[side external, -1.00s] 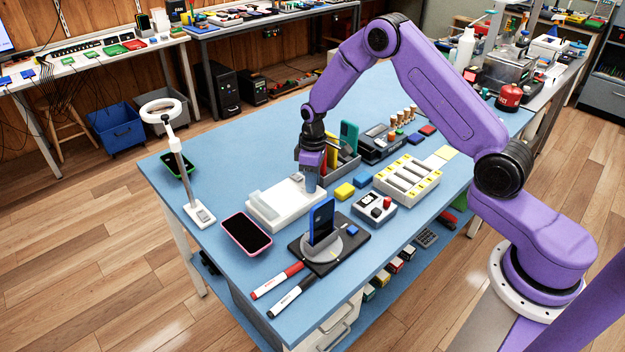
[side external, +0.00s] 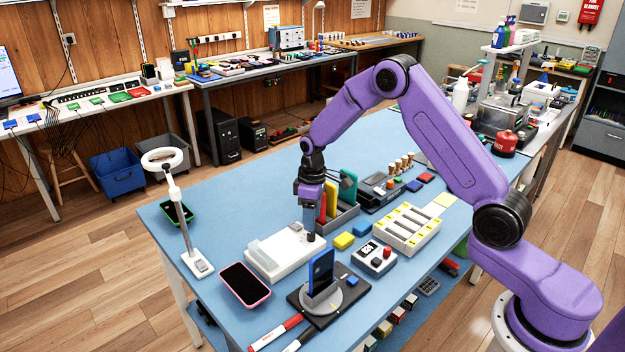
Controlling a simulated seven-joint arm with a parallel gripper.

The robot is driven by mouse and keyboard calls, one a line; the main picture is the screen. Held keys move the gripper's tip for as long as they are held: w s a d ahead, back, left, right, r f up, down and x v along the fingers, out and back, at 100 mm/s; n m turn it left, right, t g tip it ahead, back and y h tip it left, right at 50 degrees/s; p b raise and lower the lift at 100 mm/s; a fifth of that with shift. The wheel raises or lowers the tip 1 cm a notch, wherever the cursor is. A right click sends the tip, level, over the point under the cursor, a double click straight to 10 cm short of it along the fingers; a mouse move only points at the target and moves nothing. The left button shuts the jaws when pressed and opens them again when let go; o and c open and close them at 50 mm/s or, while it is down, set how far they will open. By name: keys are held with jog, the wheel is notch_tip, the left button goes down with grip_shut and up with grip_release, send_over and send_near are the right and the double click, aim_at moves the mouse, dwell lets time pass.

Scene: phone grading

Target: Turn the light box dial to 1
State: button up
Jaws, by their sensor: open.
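The light box (side external: 277,262) is a flat white box on the blue table, left of centre, with a lighter raised panel on its left part. A small dark knob, seemingly its dial (side external: 310,238), shows at its right end. The dial's setting is too small to read. My gripper (side external: 309,224) points down over this right end of the light box, open, with nothing seen held in it. Its fingers are close above or around the dial; I cannot tell whether they touch it.
A blue phone (side external: 320,270) in a stand is in front, and a pink-edged phone (side external: 245,284) lies front left. A ring lamp (side external: 178,205) stands left. Yellow blocks and a button box (side external: 377,258) are right.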

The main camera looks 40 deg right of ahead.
notch_tip(320, 180, up, 13)
jog(key=shift+w+d, duration=0.2)
jog(key=shift+d, duration=0.1)
jog(key=shift+f, duration=0.1)
jog(key=s+a+r+n, duration=0.2)
jog(key=s+a, duration=0.3)
jog(key=s, duration=0.4)
jog(key=s+a+r+n, duration=0.15)
jog(key=s+a, duration=0.25)
jog(key=s, duration=0.5)
jog(key=s+d+n, duration=0.1)
jog(key=s+d, duration=0.1)
jog(key=s, duration=0.8)
jog(key=s+d+n, duration=0.1)
jog(key=s+d, duration=0.1)
jog(key=s, duration=0.8)
jog(key=shift+s+d+f+t, duration=0.2)
jog(key=shift+d+f+t, duration=0.05)
jog(key=shift+f+t, duration=0.1)
